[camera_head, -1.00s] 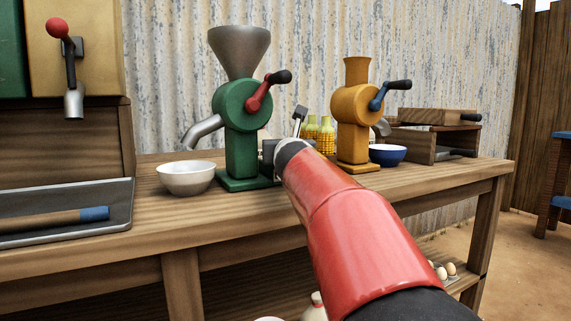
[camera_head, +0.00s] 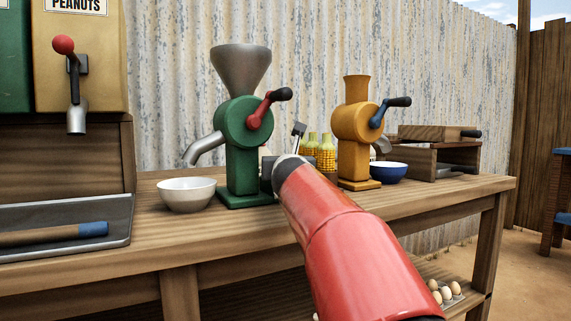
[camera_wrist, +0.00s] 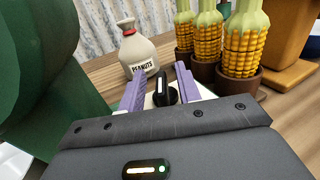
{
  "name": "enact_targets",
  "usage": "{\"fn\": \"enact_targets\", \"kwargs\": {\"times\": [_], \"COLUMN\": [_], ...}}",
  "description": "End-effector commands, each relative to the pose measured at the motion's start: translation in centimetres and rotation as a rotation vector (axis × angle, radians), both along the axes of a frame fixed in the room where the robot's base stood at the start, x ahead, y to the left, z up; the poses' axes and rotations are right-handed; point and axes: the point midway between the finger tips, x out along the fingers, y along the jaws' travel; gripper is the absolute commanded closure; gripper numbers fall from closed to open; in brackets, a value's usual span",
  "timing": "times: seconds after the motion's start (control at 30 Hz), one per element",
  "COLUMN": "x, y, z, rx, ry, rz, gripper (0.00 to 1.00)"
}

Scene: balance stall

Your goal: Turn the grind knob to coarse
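The green grinder (camera_head: 243,125) with a red-armed crank stands on the wooden bench; its green body also fills the left of the wrist view (camera_wrist: 50,70). A black knob (camera_wrist: 165,90) with a pale pointer mark sits in front of a white plate in the wrist view. My gripper (camera_wrist: 160,84) is open, with one purple finger on each side of the knob. A gap shows at the left finger; I cannot tell whether the right finger touches. In the head view my red arm reaches to the grinder's right side and hides the knob.
A peanut sack (camera_wrist: 138,48) and corn cobs in cups (camera_wrist: 240,55) stand behind the knob. An orange grinder (camera_head: 357,125) and blue bowl (camera_head: 388,172) are to the right. A white bowl (camera_head: 187,195) stands left, by a metal tray (camera_head: 122,225).

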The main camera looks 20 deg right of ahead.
Motion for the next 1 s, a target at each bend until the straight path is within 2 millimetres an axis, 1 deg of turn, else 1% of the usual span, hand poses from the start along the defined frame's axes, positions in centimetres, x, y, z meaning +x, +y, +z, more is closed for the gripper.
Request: {"fn": "enact_targets", "kwargs": {"times": [0.13,0.27,0.37,0.5,0.63,0.77,0.97,1.0], "x": [-0.4,-1.6,-3.0,-5.3,-6.7,-7.2,-7.3,-7.3], "y": [0.2,0.6,1.1,2.0,2.6,2.8,2.8,2.8], "z": [0.1,0.1,0.1,0.1,0.0,0.0,0.0,0.0], "rx": [0.0,0.0,-0.001,0.0,0.001,0.001,0.0,0.0], "ry": [0.0,-0.001,-0.002,-0.002,0.0,0.0,0.0,0.0], "rz": [0.001,0.001,0.001,0.001,0.001,0.0,0.0,0.0], "gripper": [0.66,0.66,0.66,0.66,0.66,0.66,0.66,0.65]}}
